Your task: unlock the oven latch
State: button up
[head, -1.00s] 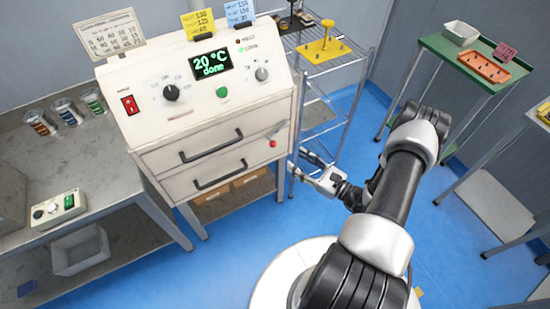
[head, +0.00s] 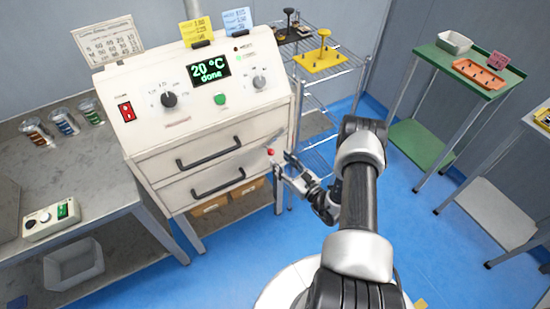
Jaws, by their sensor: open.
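The oven (head: 140,140) is a cream cabinet with two drawer fronts, each with a dark bar handle. Its display (head: 209,70) reads "20 °C done". A small red knob (head: 271,152), which looks like the latch, sits at the right edge of the oven front, beside the upper drawer. My gripper (head: 281,166) is open and empty, with its fingers just below and right of the red knob. I cannot tell whether the fingers touch the knob. The lever or mount of the latch behind the knob is too small to make out.
A metal bench (head: 95,195) with jars and a small meter (head: 51,220) stands at the left. A wire rack (head: 318,100) with a yellow stand (head: 321,60) is behind my arm. A green table (head: 440,58) with trays stands at the right. Blue floor is clear between.

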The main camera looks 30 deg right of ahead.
aim_at(273, 155)
jog(key=shift+w+a+b, duration=0.2)
jog(key=shift+w+a, duration=0.05)
jog(key=shift+w, duration=0.8)
jog(key=shift+w+a+b, duration=0.2)
jog(key=shift+w, duration=0.85)
grip_shut()
jog(key=m, duration=0.1)
jog(key=m+b, duration=0.1)
jog(key=shift+a+r+m, duration=0.2)
jog(key=shift+r+m, duration=0.15)
jog(key=shift+m, duration=0.05)
jog(key=shift+a+r+m+t, duration=0.1)
jog(key=shift+r+m+t, duration=0.2)
jog(key=shift+m, duration=0.65)
jog(key=shift+r+m+t, duration=0.25)
jog(key=shift+m+t, duration=0.05)
jog(key=shift+m, duration=0.65)
